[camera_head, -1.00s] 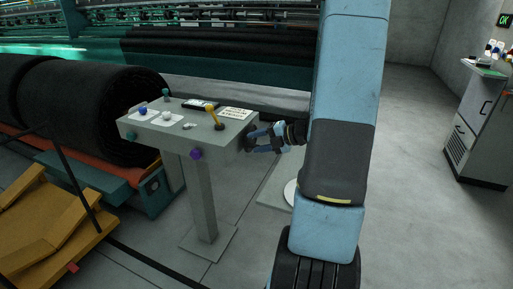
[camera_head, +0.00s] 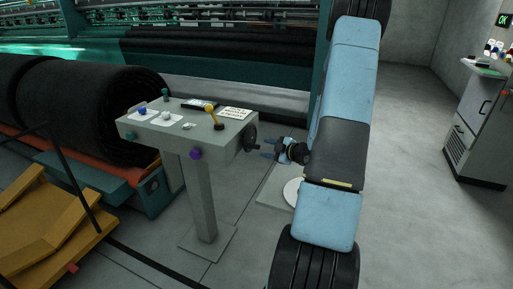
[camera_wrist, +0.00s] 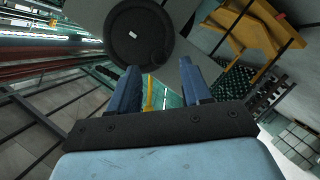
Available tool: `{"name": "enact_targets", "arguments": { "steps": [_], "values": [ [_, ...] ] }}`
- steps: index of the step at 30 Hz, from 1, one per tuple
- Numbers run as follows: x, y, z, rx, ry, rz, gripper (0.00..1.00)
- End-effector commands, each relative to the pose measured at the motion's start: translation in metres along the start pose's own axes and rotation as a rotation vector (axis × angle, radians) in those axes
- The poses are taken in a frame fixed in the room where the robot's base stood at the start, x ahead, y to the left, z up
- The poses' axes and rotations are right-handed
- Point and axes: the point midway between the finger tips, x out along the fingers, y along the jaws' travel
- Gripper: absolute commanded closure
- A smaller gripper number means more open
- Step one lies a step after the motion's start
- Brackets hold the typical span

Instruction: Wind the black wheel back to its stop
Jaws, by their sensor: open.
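The black wheel (camera_head: 250,138) is mounted on the right end face of the grey control console (camera_head: 172,138). In the wrist view the wheel (camera_wrist: 140,36) is a dark disc with a small pale mark near its middle, just beyond my fingertips. My gripper (camera_head: 268,148) is to the right of the wheel, its two blue fingers pointing left toward it with a gap between. In the wrist view my gripper (camera_wrist: 162,80) has its fingers spread apart with nothing between them. The wheel is not gripped.
The console top carries a yellow-handled lever (camera_head: 213,115), a blue knob (camera_head: 143,110) and labels. A purple knob (camera_head: 196,153) is on its front. Large black rolls (camera_head: 95,105) lie at left by a yellow ramp (camera_head: 45,235). The floor at right is clear up to a grey cabinet (camera_head: 482,125).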

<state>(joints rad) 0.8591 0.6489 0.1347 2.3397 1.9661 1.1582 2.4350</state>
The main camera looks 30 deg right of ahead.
Motion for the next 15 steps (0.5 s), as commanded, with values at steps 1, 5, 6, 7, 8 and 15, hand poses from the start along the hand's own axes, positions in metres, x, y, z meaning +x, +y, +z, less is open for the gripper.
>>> {"name": "enact_targets", "arguments": {
  "steps": [1, 5, 6, 7, 8, 15],
  "values": [
    [0.010, -0.001, 0.000, 0.000, 0.003, -0.002, 0.52],
    [0.032, 0.000, -0.001, -0.001, 0.004, -0.001, 0.52],
    [0.038, 0.000, -0.001, -0.001, 0.003, -0.001, 0.52],
    [0.043, -0.001, -0.001, -0.001, 0.003, -0.002, 0.52],
    [0.047, -0.001, -0.001, 0.000, 0.003, -0.002, 0.52],
    [0.067, 0.000, 0.000, -0.001, 0.001, 0.000, 0.52]
  ]
}}
